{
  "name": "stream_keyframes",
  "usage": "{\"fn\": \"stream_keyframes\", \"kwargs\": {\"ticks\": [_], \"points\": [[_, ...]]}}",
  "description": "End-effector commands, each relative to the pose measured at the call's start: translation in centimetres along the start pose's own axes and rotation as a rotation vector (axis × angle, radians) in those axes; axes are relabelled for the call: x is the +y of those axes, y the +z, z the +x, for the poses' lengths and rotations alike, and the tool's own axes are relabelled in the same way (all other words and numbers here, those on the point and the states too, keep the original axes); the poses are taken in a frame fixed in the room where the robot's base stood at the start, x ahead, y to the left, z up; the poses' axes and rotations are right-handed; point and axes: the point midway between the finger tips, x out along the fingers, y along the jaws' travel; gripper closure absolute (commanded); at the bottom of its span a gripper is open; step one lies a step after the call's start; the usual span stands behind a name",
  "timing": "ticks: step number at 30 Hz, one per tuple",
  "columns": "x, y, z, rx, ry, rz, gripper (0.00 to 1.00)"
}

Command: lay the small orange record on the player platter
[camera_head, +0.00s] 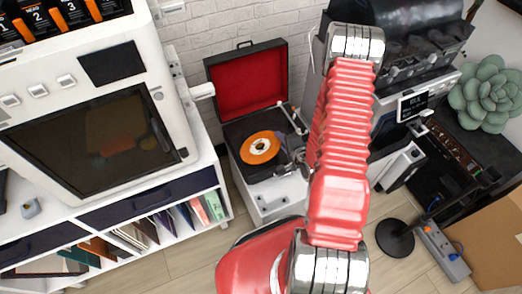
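The small orange record (248,148), with a pale label at its centre, appears flat over the platter area of the open record player (236,131). The platter itself is hidden beneath it. I cannot tell whether the record rests fully on the platter. The player has a black case, a raised lid with red lining and a silver tonearm (290,118) at the right. Grey metal parts that look like my gripper (286,168) show just right of the record, partly hidden by my red arm. Whether the fingers are open or touch the record is not clear.
A white cabinet with a large dark-windowed machine (95,140) stands at the left, above shelves of books and sleeves (180,215). A dark machine (420,45) and a green succulent (490,92) are at the right. A power strip (441,250) and a cardboard box (498,245) are lower right.

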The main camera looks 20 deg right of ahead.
Motion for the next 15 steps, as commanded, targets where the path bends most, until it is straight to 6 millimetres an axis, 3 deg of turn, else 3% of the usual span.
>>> {"fn": "stream_keyframes", "kwargs": {"ticks": [15], "points": [[0.0, 0.0, -3.7, 0.000, 0.000, 0.001, 0.82]]}}
